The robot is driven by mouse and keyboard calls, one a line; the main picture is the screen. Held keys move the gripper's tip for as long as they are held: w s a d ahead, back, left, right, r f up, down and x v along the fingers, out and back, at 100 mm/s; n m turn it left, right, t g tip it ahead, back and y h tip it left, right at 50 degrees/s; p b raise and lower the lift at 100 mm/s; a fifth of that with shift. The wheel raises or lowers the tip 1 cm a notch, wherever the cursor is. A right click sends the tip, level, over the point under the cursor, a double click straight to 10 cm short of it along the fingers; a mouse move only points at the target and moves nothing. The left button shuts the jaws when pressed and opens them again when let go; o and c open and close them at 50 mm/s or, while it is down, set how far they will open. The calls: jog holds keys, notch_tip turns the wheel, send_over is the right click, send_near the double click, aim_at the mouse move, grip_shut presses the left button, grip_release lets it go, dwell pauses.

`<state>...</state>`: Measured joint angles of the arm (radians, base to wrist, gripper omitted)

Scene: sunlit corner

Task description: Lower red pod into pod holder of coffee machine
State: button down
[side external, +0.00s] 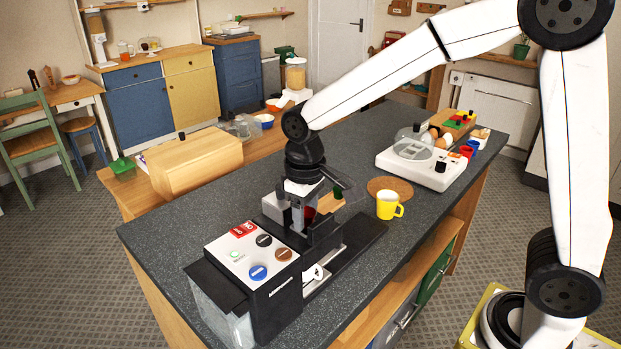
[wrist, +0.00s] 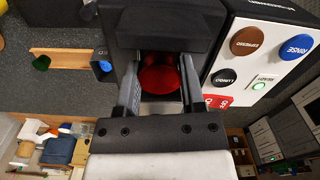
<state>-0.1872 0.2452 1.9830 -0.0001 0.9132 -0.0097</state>
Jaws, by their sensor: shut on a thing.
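The coffee machine (side external: 262,262) stands on the dark counter, with a white button panel and a black body. Its panel also shows at the right in the wrist view (wrist: 262,62). My gripper (side external: 305,218) is at the machine's black head, pointing down. In the wrist view its two fingers (wrist: 160,85) are on either side of the red pod (wrist: 160,78), shut on it. The pod is at the dark opening of the machine. The pod holder is mostly hidden by my fingers and the pod, so I cannot tell how deep the pod sits.
A yellow mug (side external: 387,206) stands on the counter right of the machine, near a round cork mat (side external: 391,186). A wooden tray with pods (wrist: 66,58) lies beside the machine. A wooden bread box (side external: 193,163) stands behind, and a white appliance (side external: 425,167) farther back.

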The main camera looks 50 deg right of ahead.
aim_at(306, 212)
jog(key=shift+f, duration=0.25)
dwell(0.4)
jog(key=shift+c, duration=0.5)
grip_release()
jog(key=shift+r, duration=0.1)
jog(key=shift+r, duration=3.8)
jog(key=s+d+f+m+t, duration=0.2)
jog(key=s+d+f, duration=0.5)
jog(key=s+f, duration=0.3)
notch_tip(306, 212, down, 4)
jog(key=shift+s+d+r+t, duration=0.15)
jog(key=shift+s+r+t, duration=0.05)
jog(key=shift+s+t, duration=0.1)
